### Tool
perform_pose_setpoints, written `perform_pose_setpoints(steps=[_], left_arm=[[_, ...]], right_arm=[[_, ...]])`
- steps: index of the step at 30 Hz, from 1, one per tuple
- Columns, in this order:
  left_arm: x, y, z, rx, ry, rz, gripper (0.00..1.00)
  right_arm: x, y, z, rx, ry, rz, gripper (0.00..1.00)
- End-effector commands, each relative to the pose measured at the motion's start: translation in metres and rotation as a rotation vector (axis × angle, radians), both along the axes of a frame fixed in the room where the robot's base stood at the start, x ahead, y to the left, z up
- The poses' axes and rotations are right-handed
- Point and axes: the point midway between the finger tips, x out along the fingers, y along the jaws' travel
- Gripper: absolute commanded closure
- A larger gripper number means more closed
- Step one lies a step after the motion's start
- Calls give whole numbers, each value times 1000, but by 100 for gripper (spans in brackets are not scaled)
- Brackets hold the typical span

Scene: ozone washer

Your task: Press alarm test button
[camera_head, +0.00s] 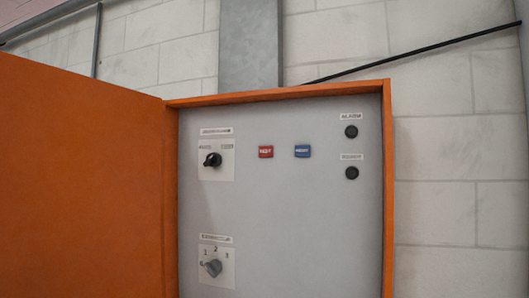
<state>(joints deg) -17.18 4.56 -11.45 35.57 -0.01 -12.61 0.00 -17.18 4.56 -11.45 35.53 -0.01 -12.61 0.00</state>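An orange cabinet (388,190) stands open, showing a grey control panel (290,220). At the upper right is a round black fixture (351,132) under a label that seems to read "ALARM". A second round black fixture (351,173) sits below it under an unreadable label. I cannot tell for sure which one is the alarm test button. Neither gripper is in view.
The open orange door (80,180) fills the left side. A black rotary switch (212,160) and a grey numbered dial (213,268) are on the panel's left. Behind are a block wall (455,130), a grey duct (249,45) and a dark sloping rod (430,48).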

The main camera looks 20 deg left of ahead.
Motion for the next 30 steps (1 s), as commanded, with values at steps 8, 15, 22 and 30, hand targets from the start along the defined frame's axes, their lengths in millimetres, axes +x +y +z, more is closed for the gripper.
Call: perform_pose_setpoints(steps=[8,15,22,30], left_arm=[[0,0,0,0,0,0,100],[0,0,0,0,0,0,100],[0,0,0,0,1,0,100],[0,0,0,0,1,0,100]], right_arm=[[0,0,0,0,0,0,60],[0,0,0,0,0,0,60],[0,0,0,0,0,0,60],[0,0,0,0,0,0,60]])
